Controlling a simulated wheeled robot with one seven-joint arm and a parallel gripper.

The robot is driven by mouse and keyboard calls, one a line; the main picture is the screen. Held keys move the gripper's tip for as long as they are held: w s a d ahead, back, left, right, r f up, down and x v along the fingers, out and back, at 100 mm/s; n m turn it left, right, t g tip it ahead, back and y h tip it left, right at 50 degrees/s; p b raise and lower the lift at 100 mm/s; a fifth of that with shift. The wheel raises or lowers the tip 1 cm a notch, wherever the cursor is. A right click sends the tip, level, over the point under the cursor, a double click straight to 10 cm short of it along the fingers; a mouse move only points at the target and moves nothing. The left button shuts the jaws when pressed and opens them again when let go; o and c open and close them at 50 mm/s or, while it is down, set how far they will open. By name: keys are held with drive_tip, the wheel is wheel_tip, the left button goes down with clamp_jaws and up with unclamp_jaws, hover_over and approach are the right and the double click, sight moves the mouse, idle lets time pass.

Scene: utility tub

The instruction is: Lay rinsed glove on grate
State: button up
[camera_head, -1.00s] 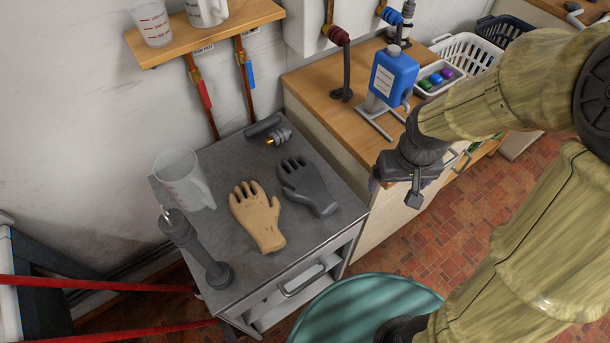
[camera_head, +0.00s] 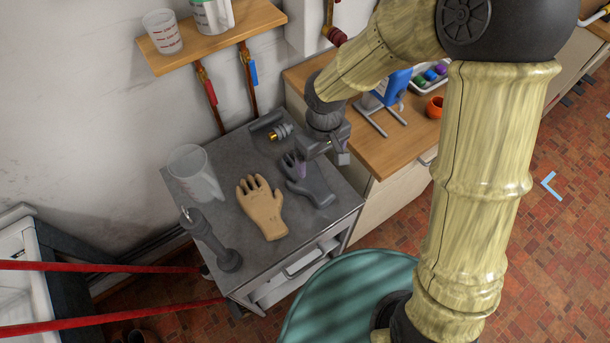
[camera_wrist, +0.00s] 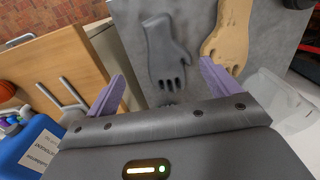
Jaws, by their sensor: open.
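A dark grey glove (camera_head: 317,190) lies flat on the grey top of a small metal cart (camera_head: 225,252). A tan glove (camera_head: 263,208) lies beside it, to its left. My gripper (camera_head: 298,170) is open and empty above the finger end of the grey glove. In the wrist view, my gripper (camera_wrist: 168,88) has its purple fingers spread wide, with the grey glove (camera_wrist: 168,45) ahead between them. The tan glove (camera_wrist: 230,35) lies behind the right finger. I cannot tell which glove is rinsed, and I cannot make out a grate.
A brass-tipped fitting (camera_head: 281,132) lies at the back.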

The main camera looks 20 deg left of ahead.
hover_over(320, 190)
drive_tip(key=f, duration=1)
drive_tip(key=shift+w+a, duration=0.2)
drive_tip(key=shift+a, duration=0.05)
drive_tip(key=shift+s+d+f, duration=0.1)
drive_tip(key=shift+s+f, duration=0.05)
drive_tip(key=shift+f, duration=0.35)
wheel_tip(320, 190, down, 4)
drive_tip(key=shift+f, duration=0.1)
drive_tip(key=shift+d, duration=0.1)
drive_tip(key=c, duration=1.3)
wheel_tip(320, 190, up, 10)
drive_tip(key=shift+s+r, duration=0.1)
